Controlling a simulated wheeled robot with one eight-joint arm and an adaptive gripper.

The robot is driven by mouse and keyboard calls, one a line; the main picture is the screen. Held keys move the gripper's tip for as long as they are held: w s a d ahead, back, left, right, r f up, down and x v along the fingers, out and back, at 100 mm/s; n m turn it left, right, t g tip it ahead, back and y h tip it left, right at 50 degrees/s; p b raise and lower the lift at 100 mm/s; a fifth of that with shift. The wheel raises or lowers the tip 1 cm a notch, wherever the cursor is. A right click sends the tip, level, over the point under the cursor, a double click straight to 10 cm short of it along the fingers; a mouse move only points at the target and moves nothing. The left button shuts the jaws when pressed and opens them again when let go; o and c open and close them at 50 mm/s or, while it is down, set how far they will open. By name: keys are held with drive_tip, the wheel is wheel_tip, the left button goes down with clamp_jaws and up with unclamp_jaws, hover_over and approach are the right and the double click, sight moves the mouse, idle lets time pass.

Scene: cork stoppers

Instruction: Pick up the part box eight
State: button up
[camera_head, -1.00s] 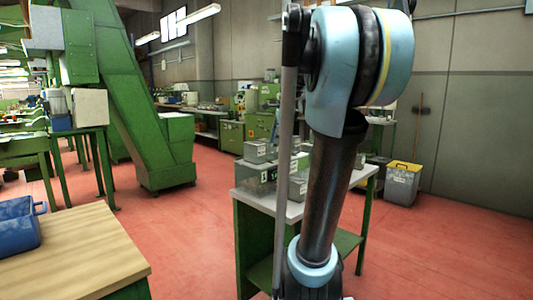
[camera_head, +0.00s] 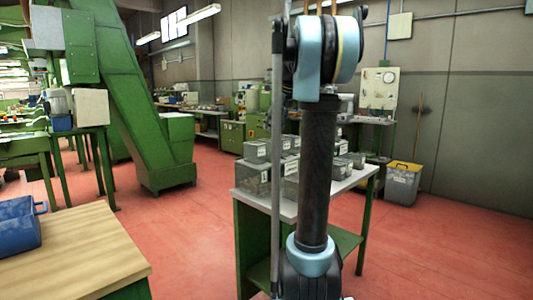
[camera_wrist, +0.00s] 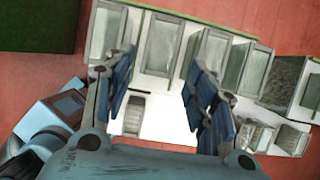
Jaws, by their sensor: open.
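Several grey part boxes (camera_head: 252,175) with small white labels stand on a white-topped green table (camera_head: 262,196) in the head view. My arm crosses in front of the table and hides some of them. I cannot read which one is box eight. In the wrist view, my gripper (camera_wrist: 157,100) is open, with its blue-padded fingers apart over the table. A row of boxes (camera_wrist: 160,45) lies beyond the fingertips, and a smaller box (camera_wrist: 132,114) shows between the fingers. Nothing is held.
A wooden-topped table (camera_head: 80,255) with a blue bin (camera_head: 15,228) is at the lower left. A green machine (camera_head: 130,110) stands behind it. A grey bin with a yellow lid (camera_head: 403,183) stands right of the box table. Red floor (camera_head: 190,225) is clear between the tables.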

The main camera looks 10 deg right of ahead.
sight(269, 140)
drive_tip(key=x, duration=1.1)
drive_tip(key=shift+w, duration=0.1)
drive_tip(key=c, duration=0.9)
